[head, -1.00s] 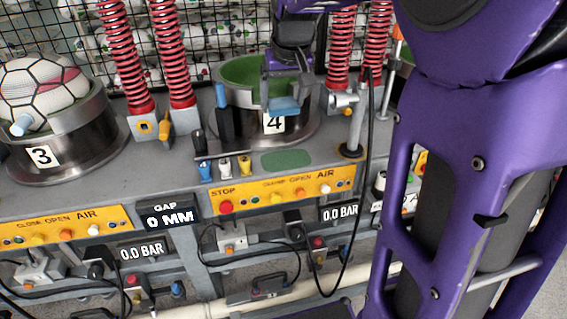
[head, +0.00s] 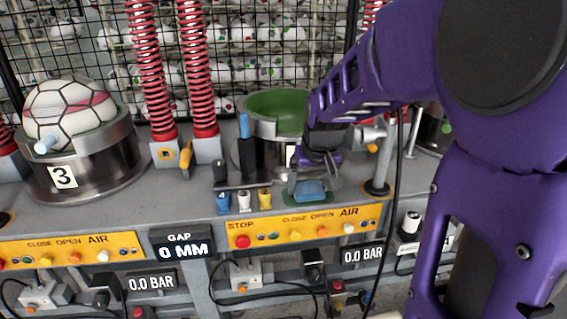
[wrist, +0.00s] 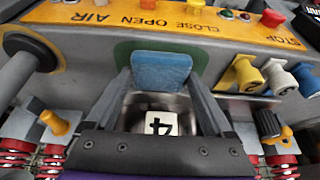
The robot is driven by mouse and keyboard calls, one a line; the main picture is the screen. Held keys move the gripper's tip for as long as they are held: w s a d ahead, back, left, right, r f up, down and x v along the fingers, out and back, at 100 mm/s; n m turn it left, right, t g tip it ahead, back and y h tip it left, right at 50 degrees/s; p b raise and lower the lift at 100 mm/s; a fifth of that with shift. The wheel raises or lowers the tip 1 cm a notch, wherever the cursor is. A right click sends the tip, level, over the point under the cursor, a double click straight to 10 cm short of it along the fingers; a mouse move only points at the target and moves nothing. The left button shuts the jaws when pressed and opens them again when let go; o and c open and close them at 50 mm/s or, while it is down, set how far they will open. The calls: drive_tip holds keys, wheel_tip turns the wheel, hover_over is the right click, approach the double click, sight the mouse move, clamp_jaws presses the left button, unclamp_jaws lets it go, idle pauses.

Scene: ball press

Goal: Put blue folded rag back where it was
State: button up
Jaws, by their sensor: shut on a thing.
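The blue folded rag (head: 311,191) is between the fingertips of my gripper (head: 306,182). My gripper is shut on it and points down at the bench. A dark green patch (head: 326,199) on the bench top lies directly below or under the rag, in front of station 4. In the wrist view the rag (wrist: 168,72) is held between both fingers of my gripper (wrist: 163,80), and the green patch (wrist: 124,50) shows around its edges. I cannot tell whether the rag touches the patch.
The station 4 cup (head: 262,130) with green lining stands just behind my gripper. Blue, white and yellow knobs (head: 244,199) are close on the left. A yellow button panel (head: 300,228) runs along the front edge. A metal post (head: 379,180) stands to the right.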

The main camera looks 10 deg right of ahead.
drive_tip(key=shift+f, duration=0.2)
drive_tip(key=o, duration=1.1)
drive_tip(key=shift+c, duration=0.2)
drive_tip(key=shift+r, duration=0.15)
